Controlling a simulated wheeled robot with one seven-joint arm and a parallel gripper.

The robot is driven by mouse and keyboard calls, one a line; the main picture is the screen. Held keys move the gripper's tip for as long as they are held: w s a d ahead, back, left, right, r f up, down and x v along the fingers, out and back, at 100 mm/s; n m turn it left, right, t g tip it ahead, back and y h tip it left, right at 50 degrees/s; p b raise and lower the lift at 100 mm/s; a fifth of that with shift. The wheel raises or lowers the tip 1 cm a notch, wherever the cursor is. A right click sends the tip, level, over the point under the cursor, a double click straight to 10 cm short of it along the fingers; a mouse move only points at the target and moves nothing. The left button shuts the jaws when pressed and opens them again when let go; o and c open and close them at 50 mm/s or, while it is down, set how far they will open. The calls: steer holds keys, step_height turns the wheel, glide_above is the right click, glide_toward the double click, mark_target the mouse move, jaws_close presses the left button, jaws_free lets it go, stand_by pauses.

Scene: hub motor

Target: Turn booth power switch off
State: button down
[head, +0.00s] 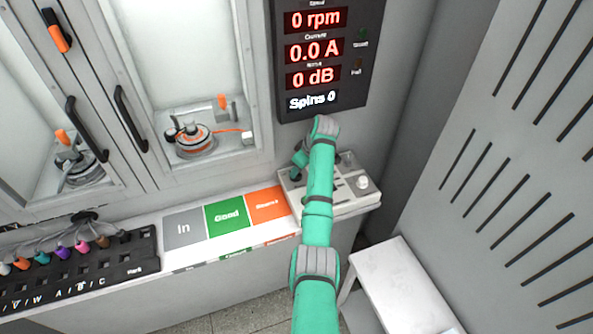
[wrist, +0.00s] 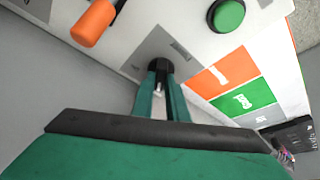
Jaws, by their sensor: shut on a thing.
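The control box (head: 362,205) is a pale panel on the bench, below the dark readout. In the wrist view, a small switch with a black collar (wrist: 160,66) stands on a grey plate (wrist: 178,50) of this panel. My gripper (wrist: 161,82) has its two green fingers closed around the switch's metal lever, right against the collar. In the head view my arm covers the middle of the panel, and the switch and fingertips are hidden or too small to make out.
An orange handle (wrist: 93,22) and a green button (wrist: 228,15) sit close to the switch. Grey, green (head: 228,214) and orange labelled pads lie left of the panel. The dark readout (head: 325,60) shows 0 rpm, 0.0 A, 0 dB. A white stool (head: 395,285) stands at lower right.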

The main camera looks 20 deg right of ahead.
steer(key=shift+w+r+n+g+y, duration=0.1)
steer(key=shift+n+g+y, duration=0.25)
steer(key=shift+n, duration=0.75)
steer(key=c, duration=1.7)
jaws_free()
steer(key=shift+c, duration=0.2)
steer(key=v, duration=1)
steer(key=shift+r, duration=0.35)
steer(key=shift+d, duration=0.15)
